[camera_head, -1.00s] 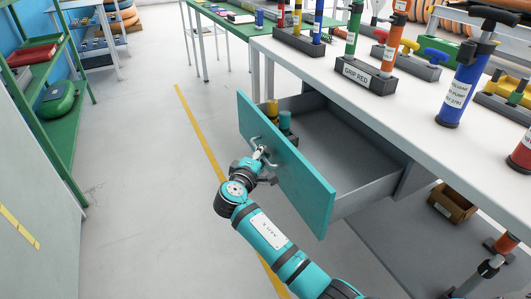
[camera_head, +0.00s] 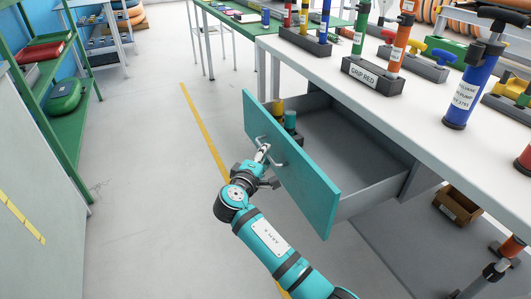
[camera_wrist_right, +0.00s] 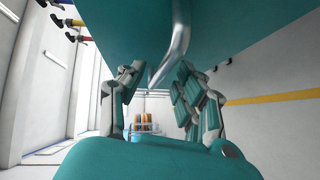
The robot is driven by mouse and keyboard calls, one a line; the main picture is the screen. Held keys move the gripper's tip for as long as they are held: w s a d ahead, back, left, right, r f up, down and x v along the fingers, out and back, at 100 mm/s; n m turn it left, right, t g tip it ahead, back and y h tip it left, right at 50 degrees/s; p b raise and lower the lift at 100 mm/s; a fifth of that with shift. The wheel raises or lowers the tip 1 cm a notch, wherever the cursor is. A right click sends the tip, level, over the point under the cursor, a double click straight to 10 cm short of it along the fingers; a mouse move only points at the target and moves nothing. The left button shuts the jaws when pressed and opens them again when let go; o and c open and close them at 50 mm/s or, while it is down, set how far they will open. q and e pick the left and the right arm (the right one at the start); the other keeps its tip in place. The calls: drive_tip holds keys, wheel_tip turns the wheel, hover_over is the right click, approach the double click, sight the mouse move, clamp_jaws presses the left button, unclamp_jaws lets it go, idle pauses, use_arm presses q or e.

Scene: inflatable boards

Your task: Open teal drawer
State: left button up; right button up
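The teal drawer front (camera_head: 300,190) stands pulled well out from the white workbench, so its grey interior (camera_head: 345,140) shows. A curved metal handle (camera_head: 272,152) is on the front's outer face; it also shows in the right wrist view (camera_wrist_right: 172,60). My right gripper (camera_head: 264,165) is at the handle. In the right wrist view, its two fingers (camera_wrist_right: 160,92) stand apart on either side of the handle, with clear gaps, so it looks open. My left gripper is in neither view.
A yellow and a teal cylinder (camera_head: 290,121) stand inside the drawer. Pumps and a labelled block (camera_head: 372,75) stand on the workbench (camera_head: 420,98). A cardboard box (camera_head: 457,206) lies below it. Green shelving (camera_head: 62,140) is at left, with clear floor between.

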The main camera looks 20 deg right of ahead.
drive_tip(key=v, duration=1)
drive_tip(key=shift+d+r, duration=0.1)
